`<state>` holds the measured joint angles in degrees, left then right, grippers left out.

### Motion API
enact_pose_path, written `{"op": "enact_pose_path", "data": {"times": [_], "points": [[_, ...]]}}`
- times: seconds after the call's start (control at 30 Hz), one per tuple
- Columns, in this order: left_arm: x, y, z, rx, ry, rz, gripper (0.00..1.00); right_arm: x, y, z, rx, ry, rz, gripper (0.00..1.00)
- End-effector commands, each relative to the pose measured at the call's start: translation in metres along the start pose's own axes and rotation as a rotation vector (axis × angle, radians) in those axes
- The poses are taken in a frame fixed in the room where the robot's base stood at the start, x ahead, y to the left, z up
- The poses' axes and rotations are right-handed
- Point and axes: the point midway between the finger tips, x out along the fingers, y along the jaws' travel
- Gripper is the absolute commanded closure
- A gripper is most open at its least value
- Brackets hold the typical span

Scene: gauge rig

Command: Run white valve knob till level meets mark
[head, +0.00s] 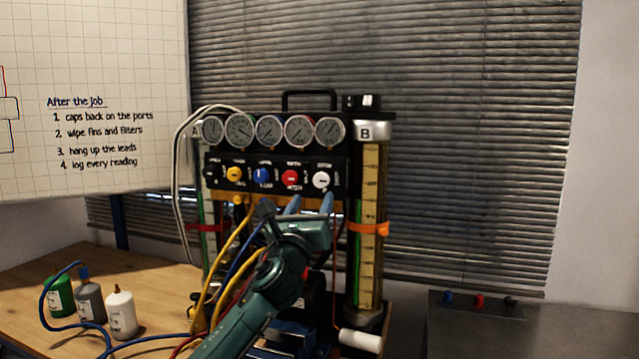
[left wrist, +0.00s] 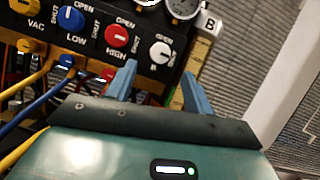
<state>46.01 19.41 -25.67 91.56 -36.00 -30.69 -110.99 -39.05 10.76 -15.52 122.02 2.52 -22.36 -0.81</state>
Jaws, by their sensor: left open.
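The white valve knob (head: 321,180) is the rightmost in the knob row on the black gauge panel; it also shows in the left wrist view (left wrist: 161,52). My left gripper (head: 310,203) is open just below and in front of it. In the left wrist view the blue fingers (left wrist: 158,74) point up at the knob, one to each side and short of it, with nothing between them. Column B (head: 371,270) stands right of the panel with a yellow scale, a green strip and an orange band (head: 367,229). I cannot tell exactly where its level stands. My right gripper is not in view.
Red (head: 290,177), blue (head: 262,175) and yellow (head: 234,174) knobs sit left of the white one. Yellow and blue hoses (head: 228,255) hang close to my left arm. Several bottles (head: 121,313) stand on the wooden bench at left. A grey cabinet (head: 480,325) is at right.

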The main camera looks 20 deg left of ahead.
Motion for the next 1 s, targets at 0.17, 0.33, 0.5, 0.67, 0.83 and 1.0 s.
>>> {"op": "enact_pose_path", "data": {"times": [0.17, 0.33, 0.5, 0.67, 0.83, 1.0], "points": [[0.035, 0.000, 0.001, -0.003, 0.000, 0.002, 0.48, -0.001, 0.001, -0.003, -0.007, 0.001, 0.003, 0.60], [0.057, 0.000, 0.000, -0.003, 0.000, 0.001, 0.48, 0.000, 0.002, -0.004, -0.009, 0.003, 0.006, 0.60], [0.069, 0.000, 0.000, -0.002, 0.000, 0.000, 0.48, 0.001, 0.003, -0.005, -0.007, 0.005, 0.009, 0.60], [0.072, 0.000, 0.000, -0.001, 0.000, -0.001, 0.48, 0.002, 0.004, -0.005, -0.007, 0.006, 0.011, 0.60], [0.071, 0.000, 0.000, -0.001, 0.000, -0.001, 0.48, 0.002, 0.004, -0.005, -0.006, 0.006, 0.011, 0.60], [0.071, 0.000, 0.000, -0.001, 0.000, -0.001, 0.59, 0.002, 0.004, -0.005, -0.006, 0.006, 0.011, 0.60]]}}
